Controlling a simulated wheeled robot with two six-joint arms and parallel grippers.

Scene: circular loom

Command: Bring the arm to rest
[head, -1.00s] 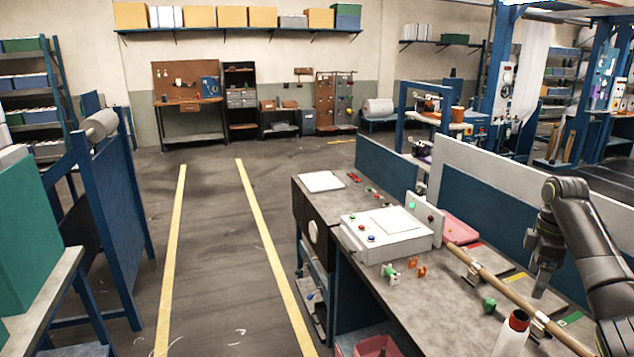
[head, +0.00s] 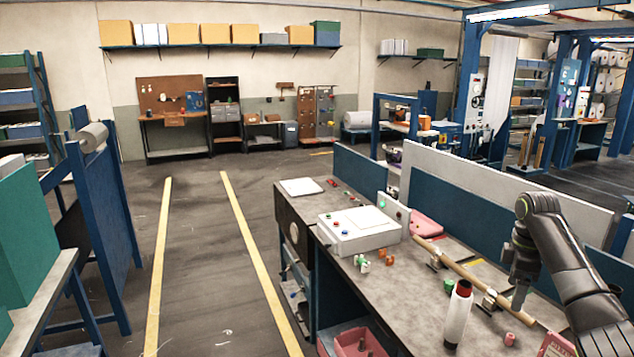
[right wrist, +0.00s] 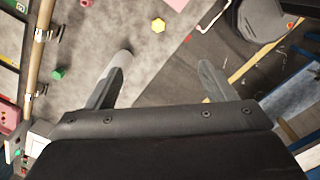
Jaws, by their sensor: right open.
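My right arm (head: 565,250) reaches in from the right edge of the head view, bent at the elbow. My right gripper (head: 519,297) points down beside the wooden rod (head: 460,273) on the workbench. In the right wrist view my right gripper (right wrist: 160,80) has its two fingers spread wide, with nothing held between them. The bench's grey top and the dark floor show below. My left gripper is out of view.
The workbench (head: 402,312) carries a white control box (head: 358,240), a red-capped bottle (head: 458,315), a green piece (head: 449,285) and a pink cylinder (head: 509,339). A partition (head: 480,190) stands behind. The yellow-lined aisle (head: 205,260) on the left is clear.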

